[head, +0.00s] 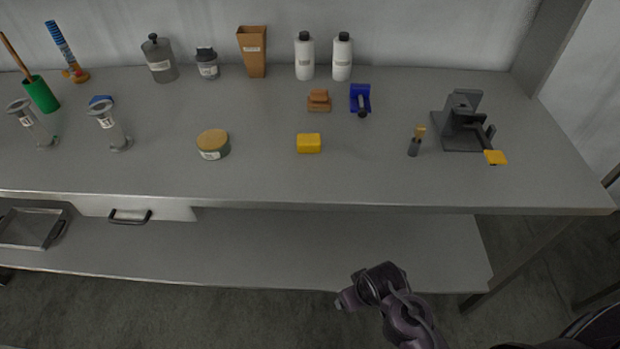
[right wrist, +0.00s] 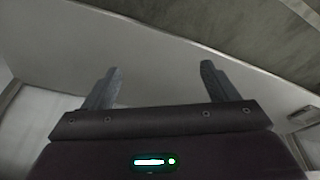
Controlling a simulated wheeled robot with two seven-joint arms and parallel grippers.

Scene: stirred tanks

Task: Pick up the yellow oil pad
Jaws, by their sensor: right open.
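The yellow oil pad (head: 309,144) is a small bright yellow block with rounded edges. It lies flat on the grey workbench (head: 260,180), near the middle and toward the front edge, with nothing touching it. My right arm (head: 395,300) shows at the bottom of the head view, in front of the bench and well apart from the pad. In the right wrist view my right gripper (right wrist: 158,78) has its two fingers spread with nothing between them. The pad is not in that view. My left gripper is not in view.
A round tin with a yellowish lid (head: 213,146) stands left of the pad. An orange-brown block (head: 319,101) and a blue tool (head: 360,98) lie behind it. A small grey, yellow-topped item (head: 414,142) and a dark fixture (head: 464,125) stand right. Bench around the pad is clear.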

